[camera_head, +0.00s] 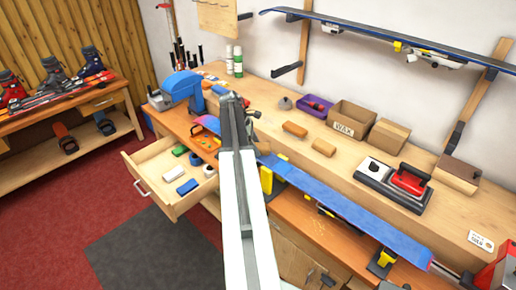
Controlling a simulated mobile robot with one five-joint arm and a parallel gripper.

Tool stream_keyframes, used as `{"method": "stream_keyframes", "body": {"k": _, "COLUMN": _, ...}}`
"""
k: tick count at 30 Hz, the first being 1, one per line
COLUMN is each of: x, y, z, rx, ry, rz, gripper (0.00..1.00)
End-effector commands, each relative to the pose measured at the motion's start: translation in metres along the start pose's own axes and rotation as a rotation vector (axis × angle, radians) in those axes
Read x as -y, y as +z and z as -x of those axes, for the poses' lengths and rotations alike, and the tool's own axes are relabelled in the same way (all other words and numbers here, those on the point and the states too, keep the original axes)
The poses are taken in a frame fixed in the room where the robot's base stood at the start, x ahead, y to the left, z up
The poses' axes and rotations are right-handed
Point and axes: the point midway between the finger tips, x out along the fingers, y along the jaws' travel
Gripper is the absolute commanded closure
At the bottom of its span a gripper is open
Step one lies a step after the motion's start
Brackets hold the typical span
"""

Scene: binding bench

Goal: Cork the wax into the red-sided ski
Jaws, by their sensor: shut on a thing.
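A ski (350,212) with a blue upward face lies along the front of the bench, held in clamps. Its left end shows pink and blue past my arm; its side colour is too small to tell. My gripper (248,114) is over the bench near the left part of this ski. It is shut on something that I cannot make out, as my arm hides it. My arm also hides a stretch of the ski. No wax layer can be told on the blue face. Two tan-orange blocks, one nearer (323,147) and one farther (295,129), lie on the bench behind the ski.
A cardboard box marked WAX (348,121), a purple tray (315,105) and a red-handled iron (409,180) stand behind. An open drawer (152,172) with small blocks juts out at left. A yellow clamp (268,180) stands by the ski. Another ski (400,38) hangs on the wall.

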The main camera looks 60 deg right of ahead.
Motion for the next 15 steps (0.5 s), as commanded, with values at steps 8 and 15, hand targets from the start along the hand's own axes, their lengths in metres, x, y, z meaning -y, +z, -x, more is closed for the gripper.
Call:
{"method": "stream_keyframes", "body": {"k": 8, "x": -0.018, "y": -0.017, "z": 0.008, "rx": 0.001, "ry": 0.001, "rz": 0.002, "gripper": 0.82}}
{"method": "stream_keyframes", "body": {"k": 15, "x": -0.023, "y": -0.023, "z": 0.011, "rx": 0.001, "ry": 0.0, "rz": 0.0, "gripper": 0.82}}
